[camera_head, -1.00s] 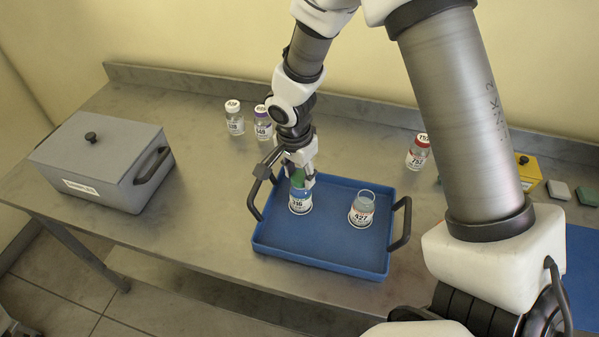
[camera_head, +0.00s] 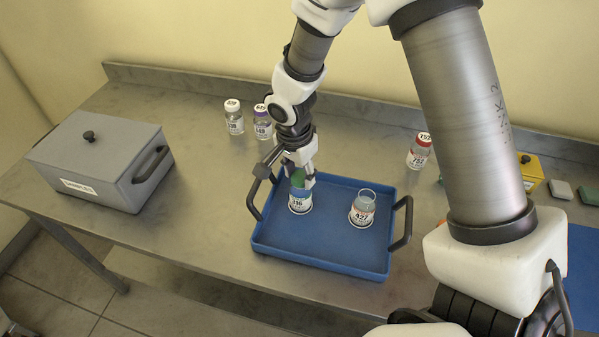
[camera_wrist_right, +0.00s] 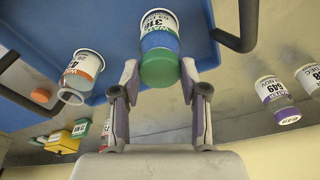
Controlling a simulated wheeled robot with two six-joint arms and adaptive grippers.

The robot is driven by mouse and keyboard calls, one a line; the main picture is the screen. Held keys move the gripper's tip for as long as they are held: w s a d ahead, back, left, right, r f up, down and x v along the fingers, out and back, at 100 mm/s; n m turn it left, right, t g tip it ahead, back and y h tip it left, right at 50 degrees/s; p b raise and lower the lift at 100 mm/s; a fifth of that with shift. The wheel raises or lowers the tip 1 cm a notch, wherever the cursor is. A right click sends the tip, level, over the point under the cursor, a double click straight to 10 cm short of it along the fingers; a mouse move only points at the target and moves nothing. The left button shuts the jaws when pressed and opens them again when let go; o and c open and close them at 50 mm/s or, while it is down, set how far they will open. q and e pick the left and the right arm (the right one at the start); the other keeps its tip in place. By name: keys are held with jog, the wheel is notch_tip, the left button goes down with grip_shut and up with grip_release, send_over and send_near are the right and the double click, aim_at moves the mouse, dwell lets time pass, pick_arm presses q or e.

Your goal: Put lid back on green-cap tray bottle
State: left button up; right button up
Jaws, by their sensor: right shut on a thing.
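The blue tray (camera_head: 325,246) holds two clear bottles. The open bottle 427 (camera_head: 362,208) stands to the right. My left gripper is not in view.
A white-capped bottle (camera_head: 234,118) and a purple-capped bottle (camera_head: 263,122) stand behind the tray. A red-capped bottle (camera_head: 419,152) and yellow block (camera_head: 530,172) are to the right. A grey lidded box (camera_head: 100,160) is at left. An orange cap (camera_wrist_right: 40,95) lies outside the tray.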

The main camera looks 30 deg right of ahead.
jog(key=o, duration=0.8)
jog(key=shift+c, duration=0.2)
jog(key=shift+o, duration=0.3)
jog(key=o, duration=0.4)
jog(key=shift+r+p, duration=2.5)
jog(key=shift+r, duration=1.1)
